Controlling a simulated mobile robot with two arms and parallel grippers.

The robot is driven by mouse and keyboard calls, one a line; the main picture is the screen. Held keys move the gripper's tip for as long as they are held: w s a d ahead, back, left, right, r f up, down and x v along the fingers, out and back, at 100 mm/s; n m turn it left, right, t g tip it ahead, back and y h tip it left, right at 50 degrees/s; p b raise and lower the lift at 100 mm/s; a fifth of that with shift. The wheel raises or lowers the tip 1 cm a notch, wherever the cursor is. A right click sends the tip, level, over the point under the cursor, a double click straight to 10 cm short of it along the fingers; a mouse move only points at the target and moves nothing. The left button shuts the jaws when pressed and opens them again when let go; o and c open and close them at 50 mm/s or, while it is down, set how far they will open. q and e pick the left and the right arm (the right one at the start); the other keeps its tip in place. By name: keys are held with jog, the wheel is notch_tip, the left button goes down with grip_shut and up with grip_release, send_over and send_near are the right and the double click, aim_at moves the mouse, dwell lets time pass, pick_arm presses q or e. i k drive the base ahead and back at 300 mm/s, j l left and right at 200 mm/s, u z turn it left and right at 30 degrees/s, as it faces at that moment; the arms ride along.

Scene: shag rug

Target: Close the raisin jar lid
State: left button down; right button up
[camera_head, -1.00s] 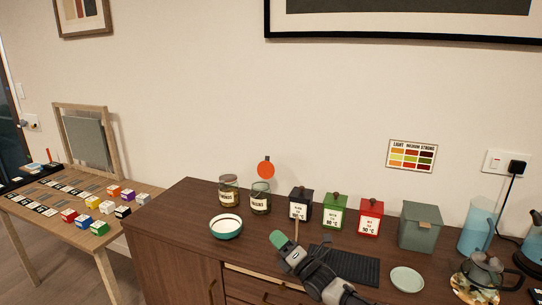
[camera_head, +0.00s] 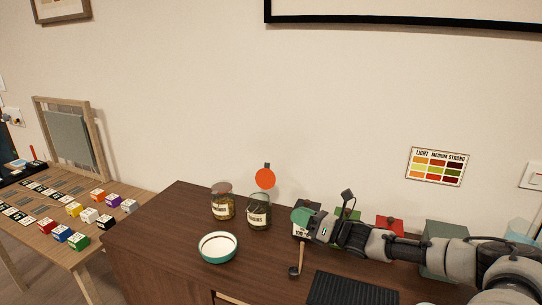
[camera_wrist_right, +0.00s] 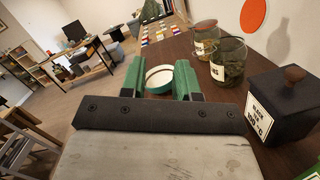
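The raisin jar (camera_head: 259,214) is the right one of two glass jars on the dark wooden cabinet; its label is small and blurred. It has dark contents, and its top looks uncovered. An orange disc (camera_head: 265,179) with a small tab stands upright behind and above it; I cannot tell whether it is the hinged lid. Both also show in the right wrist view: the jar (camera_wrist_right: 228,62) and the disc (camera_wrist_right: 254,15). My right gripper (camera_head: 302,216) is right of the jar, apart from it. Its green fingers (camera_wrist_right: 160,72) are spread and empty. My left gripper is out of view.
A second jar (camera_head: 222,206) with a brownish top stands left of the raisin jar. A white bowl (camera_head: 218,248) with a green rim is in front. A black canister (camera_wrist_right: 284,105) stands beside the jar. A wooden scoop (camera_head: 295,271) and a black mat (camera_head: 350,290) lie nearby.

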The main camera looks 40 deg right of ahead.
aim_at(265, 178)
jog(key=i+l, duration=0.3)
jog(key=l, duration=0.15)
jog(key=i+l, duration=0.3)
jog(key=l, duration=0.15)
